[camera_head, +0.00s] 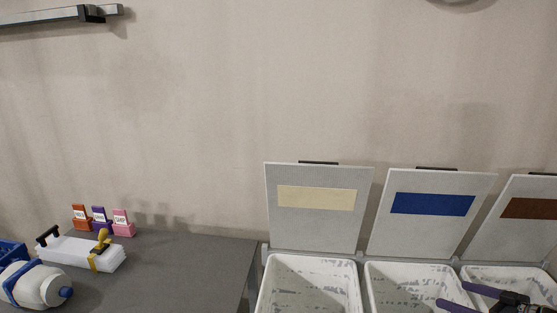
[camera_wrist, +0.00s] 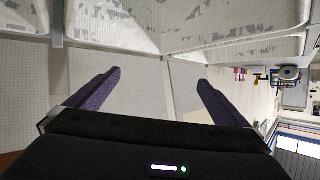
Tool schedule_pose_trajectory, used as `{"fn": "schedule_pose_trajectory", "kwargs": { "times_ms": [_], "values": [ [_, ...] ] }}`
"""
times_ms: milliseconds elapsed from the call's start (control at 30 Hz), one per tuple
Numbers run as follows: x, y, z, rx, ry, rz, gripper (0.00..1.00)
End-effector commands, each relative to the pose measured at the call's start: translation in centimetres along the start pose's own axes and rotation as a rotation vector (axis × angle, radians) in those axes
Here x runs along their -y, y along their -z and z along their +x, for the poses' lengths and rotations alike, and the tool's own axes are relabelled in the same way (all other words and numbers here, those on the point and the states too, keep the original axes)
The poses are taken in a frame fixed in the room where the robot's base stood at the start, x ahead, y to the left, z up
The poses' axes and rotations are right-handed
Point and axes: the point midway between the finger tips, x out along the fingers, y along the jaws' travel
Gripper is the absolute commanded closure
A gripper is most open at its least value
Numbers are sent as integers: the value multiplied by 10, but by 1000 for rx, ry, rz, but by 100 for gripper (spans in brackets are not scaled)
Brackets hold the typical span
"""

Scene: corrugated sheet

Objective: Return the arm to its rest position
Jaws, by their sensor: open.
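My gripper (camera_head: 468,297) shows at the lower right of the head view, over the front of the right-hand bins. Its two purple fingers are spread apart with nothing visible between them. In the wrist view my gripper (camera_wrist: 156,86) is also open and empty, with the pale floor or panel surface and white bin walls beyond the fingers. The rest of my arm is mostly outside the head view.
Three white bins stand at the right: left (camera_head: 268,290), middle (camera_head: 374,295) and right (camera_head: 549,283). Their lids stand open, marked cream (camera_head: 317,197), blue (camera_head: 433,204) and brown (camera_head: 530,208).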

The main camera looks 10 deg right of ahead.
Motion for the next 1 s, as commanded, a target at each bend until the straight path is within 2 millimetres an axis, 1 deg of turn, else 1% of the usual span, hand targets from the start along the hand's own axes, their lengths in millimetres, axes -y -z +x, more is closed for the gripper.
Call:
{"fn": "schedule_pose_trajectory", "kwargs": {
  "times_ms": [67,167,333,467,667,800,1000],
  "values": [
    [1,-5,0,18,2,85,0],
    [7,-18,1,61,12,224,0],
    [28,-47,1,159,28,463,0],
    [47,-60,-3,245,23,620,0],
    [86,-63,-4,402,1,807,0],
    [117,-58,-3,518,-35,899,0],
    [163,-46,-2,674,-118,972,0]
  ]
}}
